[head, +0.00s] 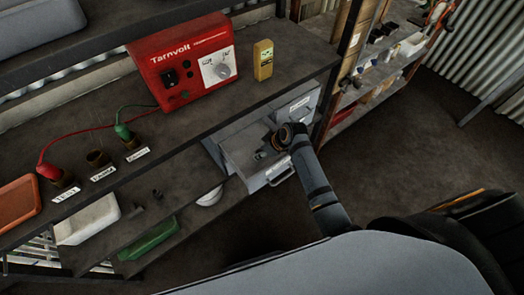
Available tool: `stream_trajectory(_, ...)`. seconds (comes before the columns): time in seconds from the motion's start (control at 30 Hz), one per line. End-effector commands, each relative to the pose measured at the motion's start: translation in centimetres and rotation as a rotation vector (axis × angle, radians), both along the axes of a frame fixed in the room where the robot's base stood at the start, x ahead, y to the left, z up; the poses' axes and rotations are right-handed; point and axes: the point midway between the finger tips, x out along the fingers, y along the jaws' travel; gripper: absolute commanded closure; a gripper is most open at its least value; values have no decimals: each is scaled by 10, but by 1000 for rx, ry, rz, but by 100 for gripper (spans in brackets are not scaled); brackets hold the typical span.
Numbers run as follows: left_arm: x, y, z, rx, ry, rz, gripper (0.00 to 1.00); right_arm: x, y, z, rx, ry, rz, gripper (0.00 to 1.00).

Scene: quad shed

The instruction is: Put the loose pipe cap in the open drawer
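The open drawer (244,153) is a grey metal drawer pulled out of a cabinet under the bench's right end. Its front has a handle and a white label. A few small grey pieces (262,155) lie inside it. My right arm comes in from the lower right, and my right gripper (281,141) is over the drawer's right part. A small brownish-orange patch shows at the gripper's end. I cannot tell whether it is the pipe cap or whether the fingers are closed. I cannot pick out the loose pipe cap with certainty. My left gripper is not in view.
A green tray (148,238) and a white bin (87,219) sit lower. Floor (400,150) to the right is clear.

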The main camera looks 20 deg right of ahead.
Motion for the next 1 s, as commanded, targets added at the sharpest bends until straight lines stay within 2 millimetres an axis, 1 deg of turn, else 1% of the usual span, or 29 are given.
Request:
stream_trajectory(0.03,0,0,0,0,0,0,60,0,0,0,0,0,0,50)
stream_trajectory(0.07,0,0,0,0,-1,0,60,0,0,0,0,0,0,47)
stream_trajectory(0.33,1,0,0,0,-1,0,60,0,0,1,1,-1,0,47)
stream_trajectory(0.43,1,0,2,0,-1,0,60,-1,-2,8,-1,-3,-1,47)
stream_trajectory(0.47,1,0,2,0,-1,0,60,-3,-4,12,-1,-2,-1,47)
stream_trajectory(0.57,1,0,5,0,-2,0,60,-11,-10,31,-3,-4,1,47)
stream_trajectory(0.7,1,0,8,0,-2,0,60,-25,-22,62,-3,-4,1,47)
stream_trajectory(0.8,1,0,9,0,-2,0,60,-33,-29,82,-3,-4,1,47)
stream_trajectory(0.9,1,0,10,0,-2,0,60,-40,-35,96,-3,-3,0,47)
stream_trajectory(1.0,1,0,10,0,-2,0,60,-44,-37,104,-1,-1,0,47)
